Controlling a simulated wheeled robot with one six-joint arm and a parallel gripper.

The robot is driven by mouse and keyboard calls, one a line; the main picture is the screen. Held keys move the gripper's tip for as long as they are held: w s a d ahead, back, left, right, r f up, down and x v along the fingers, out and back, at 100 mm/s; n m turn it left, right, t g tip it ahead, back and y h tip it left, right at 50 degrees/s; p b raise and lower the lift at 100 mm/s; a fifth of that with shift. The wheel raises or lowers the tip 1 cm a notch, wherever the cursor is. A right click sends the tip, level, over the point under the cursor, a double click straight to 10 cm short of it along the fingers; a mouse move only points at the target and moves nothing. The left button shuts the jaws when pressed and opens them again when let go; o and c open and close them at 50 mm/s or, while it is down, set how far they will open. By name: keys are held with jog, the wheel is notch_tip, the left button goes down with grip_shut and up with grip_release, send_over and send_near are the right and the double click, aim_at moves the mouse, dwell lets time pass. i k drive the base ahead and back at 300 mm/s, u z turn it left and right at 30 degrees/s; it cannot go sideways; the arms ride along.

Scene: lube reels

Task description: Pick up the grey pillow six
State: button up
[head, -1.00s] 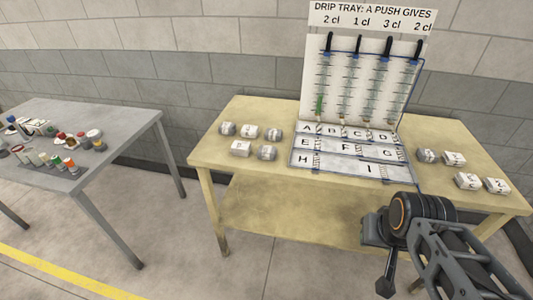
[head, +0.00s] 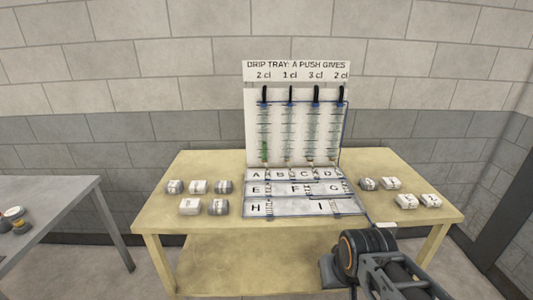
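Small pillow-shaped blocks with dark marks lie on the tan table in two groups, left and right of the lettered board. Greyer ones are at the far left (head: 174,187), at the back right of the left group (head: 222,187), at its front right (head: 219,207), and at the back left of the right group (head: 368,184). The others look whiter, such as a white pillow (head: 190,207). Their marks are too small to read, so I cannot tell which is the six.
A grey table (head: 60,205) with small containers is at left. A block wall stands behind.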

aim_at(217, 207)
jog(key=z, duration=0.5)
jog(key=i, duration=1.3)
jog(key=u, duration=2.65)
